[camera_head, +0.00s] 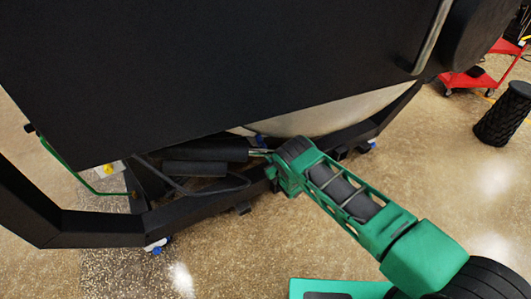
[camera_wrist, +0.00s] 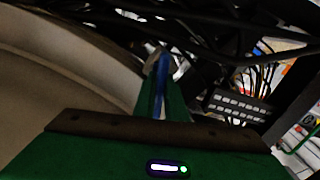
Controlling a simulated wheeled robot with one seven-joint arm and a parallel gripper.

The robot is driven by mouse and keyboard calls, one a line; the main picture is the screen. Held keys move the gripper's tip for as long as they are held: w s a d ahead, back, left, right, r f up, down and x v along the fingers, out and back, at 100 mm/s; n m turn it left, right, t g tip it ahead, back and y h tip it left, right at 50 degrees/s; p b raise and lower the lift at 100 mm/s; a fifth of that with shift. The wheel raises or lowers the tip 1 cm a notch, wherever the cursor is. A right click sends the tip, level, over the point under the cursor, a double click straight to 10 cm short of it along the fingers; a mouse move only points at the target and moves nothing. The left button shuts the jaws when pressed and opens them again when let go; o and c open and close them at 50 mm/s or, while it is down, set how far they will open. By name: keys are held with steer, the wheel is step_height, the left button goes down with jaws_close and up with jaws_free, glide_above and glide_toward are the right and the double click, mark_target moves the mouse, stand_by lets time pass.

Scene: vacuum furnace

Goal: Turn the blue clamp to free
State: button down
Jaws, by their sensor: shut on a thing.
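The blue clamp (camera_wrist: 162,78) shows in the wrist view as a narrow upright blue strip at the upper middle. The green fingers of my gripper (camera_wrist: 160,100) are shut on it, and they hide part of it. In the head view my gripper (camera_head: 262,153) reaches in at the lower edge of the big dark furnace body (camera_head: 200,70), beside its black frame. A small blue spot shows just above the fingertips there; I cannot tell whether it is the same clamp.
A pale rounded vessel wall (camera_wrist: 60,85) is close on the left in the wrist view. Dark cables and a switch panel (camera_wrist: 238,106) are on the right. The black frame (camera_head: 190,216) runs under my arm. Open floor (camera_head: 440,195) lies to the right.

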steer(key=n, duration=0.5)
steer(key=shift+n, duration=0.3)
steer(key=n, duration=0.5)
steer(key=shift+s, duration=0.1)
steer(key=shift+f+n, duration=0.1)
steer(key=shift+n, duration=0.2)
steer(key=c, duration=1.8)
jaws_free()
steer(key=shift+d, duration=0.1)
steer(key=v, duration=1)
steer(key=shift+s+d, duration=0.2)
